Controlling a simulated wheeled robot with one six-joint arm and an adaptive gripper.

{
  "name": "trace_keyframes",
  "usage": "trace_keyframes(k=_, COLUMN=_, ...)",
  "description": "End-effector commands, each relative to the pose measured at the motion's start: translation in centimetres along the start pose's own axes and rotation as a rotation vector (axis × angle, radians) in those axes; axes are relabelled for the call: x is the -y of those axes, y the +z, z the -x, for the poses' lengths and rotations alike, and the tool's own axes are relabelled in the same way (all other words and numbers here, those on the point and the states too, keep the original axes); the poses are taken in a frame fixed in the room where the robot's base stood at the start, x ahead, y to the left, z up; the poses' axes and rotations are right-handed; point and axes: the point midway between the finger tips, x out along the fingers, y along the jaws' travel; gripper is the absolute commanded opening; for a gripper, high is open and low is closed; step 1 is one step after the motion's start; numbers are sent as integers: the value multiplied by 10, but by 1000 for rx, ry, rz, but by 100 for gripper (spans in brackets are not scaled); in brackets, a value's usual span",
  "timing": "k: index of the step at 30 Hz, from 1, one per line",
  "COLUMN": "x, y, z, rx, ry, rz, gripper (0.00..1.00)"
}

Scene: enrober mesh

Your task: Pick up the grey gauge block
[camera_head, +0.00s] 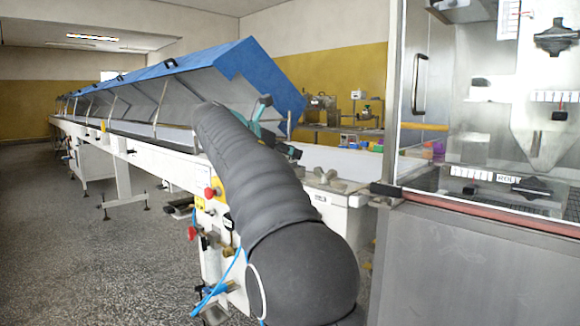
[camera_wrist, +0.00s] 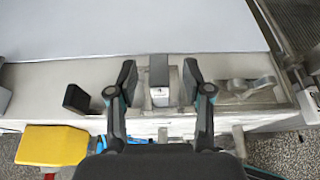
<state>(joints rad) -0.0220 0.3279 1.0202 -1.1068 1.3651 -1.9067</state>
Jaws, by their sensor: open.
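A small upright block, grey on its upper part with a bright white lower face, most likely the grey gauge block (camera_wrist: 159,70), stands on the pale ledge in the wrist view. My gripper (camera_wrist: 159,78) is open, with one dark finger on each side of the block. A gap shows between the block and each finger. In the head view my arm hides the block and most of the gripper.
A black block (camera_wrist: 76,98) stands left of my gripper on the ledge. Shiny metal parts (camera_wrist: 240,88) lie to the right. A yellow box (camera_wrist: 52,145) is at lower left. In the head view, a glass-doored cabinet (camera_head: 480,120) stands at right.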

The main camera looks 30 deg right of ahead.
Motion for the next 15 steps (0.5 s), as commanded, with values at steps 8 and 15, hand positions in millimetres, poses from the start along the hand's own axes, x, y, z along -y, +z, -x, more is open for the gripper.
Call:
trace_keyframes(k=8, x=-1, y=-1, z=-18, rx=0, ry=0, rz=1, gripper=50)
trace_keyframes(k=15, x=-1, y=-1, z=-18, rx=0, ry=0, rz=1, gripper=15)
